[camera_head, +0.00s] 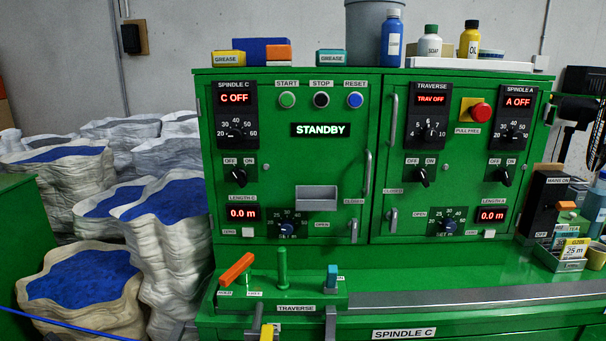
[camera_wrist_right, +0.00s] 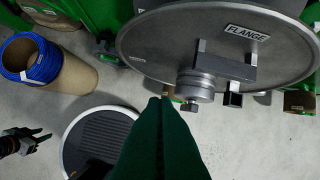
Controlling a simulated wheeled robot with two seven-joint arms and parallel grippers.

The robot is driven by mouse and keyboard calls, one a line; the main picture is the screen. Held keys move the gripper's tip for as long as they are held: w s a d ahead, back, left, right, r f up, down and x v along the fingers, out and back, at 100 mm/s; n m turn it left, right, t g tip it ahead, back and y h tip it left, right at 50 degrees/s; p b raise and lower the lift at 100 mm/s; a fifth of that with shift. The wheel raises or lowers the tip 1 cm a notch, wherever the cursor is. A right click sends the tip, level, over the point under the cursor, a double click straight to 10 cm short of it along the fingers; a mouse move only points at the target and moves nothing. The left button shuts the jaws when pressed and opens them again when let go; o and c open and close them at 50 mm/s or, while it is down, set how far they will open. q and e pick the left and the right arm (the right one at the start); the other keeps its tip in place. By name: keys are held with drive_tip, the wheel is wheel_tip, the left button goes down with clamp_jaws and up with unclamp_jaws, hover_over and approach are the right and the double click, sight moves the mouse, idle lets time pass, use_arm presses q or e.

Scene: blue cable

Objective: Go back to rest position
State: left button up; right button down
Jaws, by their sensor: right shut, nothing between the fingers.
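My right gripper (camera_wrist_right: 162,100) shows in the right wrist view as two dark green fingers pressed together. It is shut and empty, pointing towards a grey metal flange disc (camera_wrist_right: 140,48) with a hub and handle block. The fingertips appear just in front of the disc's lower edge; whether they touch it I cannot tell. A dark jaw-like part (camera_wrist_right: 24,142) at the left edge of that view may be my left gripper; its jaw state is unclear. Neither gripper shows in the head view.
A green machine cabinet (camera_head: 290,205) reads STANDBY, with levers (camera_head: 237,270) on its front ledge. Stacked bags (camera_head: 80,275) stand left. A blue cable coil sits on a cardboard tube (camera_wrist_right: 62,82) in the wrist view. Bare floor lies right of my fingers.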

drive_tip(key=s+f+g+b, duration=0.1)
drive_tip(key=s+f+b, duration=0.15)
drive_tip(key=f, duration=1.45)
drive_tip(key=s+f+g+b, duration=0.1)
drive_tip(key=s+f+g, duration=0.15)
drive_tip(key=f, duration=1.35)
drive_tip(key=s+d+f+b, duration=0.1)
drive_tip(key=s+f, duration=0.6)
drive_tip(key=f, duration=0.1)
drive_tip(key=s+d+f+b, duration=0.1)
drive_tip(key=s+d+f, duration=0.1)
drive_tip(key=s+f, duration=0.5)
drive_tip(key=shift+s+d+f, duration=0.25)
drive_tip(key=shift+s+f, duration=0.1)
drive_tip(key=shift+s, duration=0.25)
